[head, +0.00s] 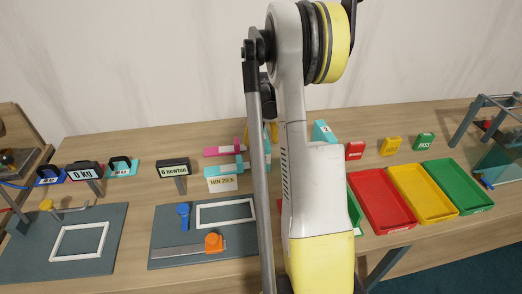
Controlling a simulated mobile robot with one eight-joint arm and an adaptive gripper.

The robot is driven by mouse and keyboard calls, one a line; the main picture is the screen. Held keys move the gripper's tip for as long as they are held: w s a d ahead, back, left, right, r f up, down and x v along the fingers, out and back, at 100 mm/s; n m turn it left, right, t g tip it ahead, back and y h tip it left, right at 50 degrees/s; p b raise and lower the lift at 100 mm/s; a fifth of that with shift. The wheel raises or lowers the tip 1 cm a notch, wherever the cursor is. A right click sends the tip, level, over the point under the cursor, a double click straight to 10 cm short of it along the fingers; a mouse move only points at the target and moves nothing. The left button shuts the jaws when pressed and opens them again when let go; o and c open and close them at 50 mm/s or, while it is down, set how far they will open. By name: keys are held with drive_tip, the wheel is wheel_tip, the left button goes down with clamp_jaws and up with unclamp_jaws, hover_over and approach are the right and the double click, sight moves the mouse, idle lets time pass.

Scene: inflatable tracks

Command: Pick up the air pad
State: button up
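I cannot tell for certain which thing is the air pad. A pink piece (222,152) and a teal piece (226,170) lie at the back middle of the table, near the "MIN 20 N" card (222,184). Another teal piece (322,131) stands just right of my arm, partly hidden. My arm rises through the middle of the head view and hides part of the table behind it. My gripper is not in view.
A wooden table (160,135) holds two dark test plates (160,247) with white frames, a "0 newton" display (172,168), and weights at left. Red (382,226), yellow (424,218) and green (460,205) trays stand at right. A metal-framed rig (497,108) is far right.

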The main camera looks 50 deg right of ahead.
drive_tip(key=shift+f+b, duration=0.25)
drive_tip(key=shift+b, duration=0.05)
idle(0.4)
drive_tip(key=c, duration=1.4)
